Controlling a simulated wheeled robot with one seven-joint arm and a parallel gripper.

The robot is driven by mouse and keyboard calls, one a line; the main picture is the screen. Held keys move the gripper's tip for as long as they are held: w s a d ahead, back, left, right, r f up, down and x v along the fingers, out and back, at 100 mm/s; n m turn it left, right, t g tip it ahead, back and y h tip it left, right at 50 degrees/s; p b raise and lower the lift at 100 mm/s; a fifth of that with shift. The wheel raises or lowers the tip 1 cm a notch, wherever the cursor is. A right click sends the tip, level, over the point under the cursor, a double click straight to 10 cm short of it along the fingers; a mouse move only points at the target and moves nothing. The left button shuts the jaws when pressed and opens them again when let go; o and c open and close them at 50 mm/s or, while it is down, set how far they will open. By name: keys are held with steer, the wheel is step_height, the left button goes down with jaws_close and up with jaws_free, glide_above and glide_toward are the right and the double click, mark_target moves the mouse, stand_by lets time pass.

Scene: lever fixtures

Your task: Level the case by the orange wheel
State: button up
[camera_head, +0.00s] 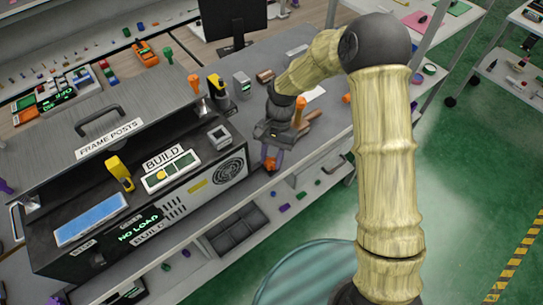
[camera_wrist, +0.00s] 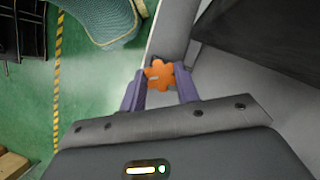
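The case (camera_head: 75,205) is a long dark box on the workbench at the left in the head view, with a front display that reads "NO LOAD". The orange wheel (camera_wrist: 158,75) is a small lobed knob seen in the wrist view. My gripper (camera_wrist: 159,72) has its two purple fingers on either side of the wheel, with their tips very close to it. Whether both fingers press on the wheel I cannot tell. In the head view my gripper (camera_head: 270,160) points down beside the right end of the case, with a bit of orange between the fingers.
A yellow lever (camera_head: 119,172) and a "BUILD" panel (camera_head: 170,170) are on the case. A yellow-and-black device (camera_head: 220,92) and a small grey box (camera_head: 242,84) stand behind it. A dark monitor (camera_head: 234,22) is at the back. Green floor (camera_head: 470,150) lies open at the right.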

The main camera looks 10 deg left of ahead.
steer(key=shift+r+n, duration=0.1)
steer(key=shift+n, duration=0.3)
steer(key=shift+c, duration=0.3)
steer(key=n+h+p, duration=0.1)
steer(key=n, duration=0.1)
steer(key=shift+a+n+p, duration=0.15)
steer(key=shift+n+p, duration=0.15)
steer(key=n+h, duration=0.1)
steer(key=n, duration=0.1)
steer(key=n+t+h+p, duration=0.1)
steer(key=n, duration=0.2)
steer(key=shift+a, duration=0.15)
steer(key=shift+n, duration=0.3)
steer(key=o, duration=1)
steer(key=shift+c, duration=0.2)
steer(key=b+v, duration=0.1)
steer(key=v, duration=1.6)
steer(key=shift+a+b, duration=0.25)
steer(key=shift+b, duration=0.05)
steer(key=shift+w, duration=0.15)
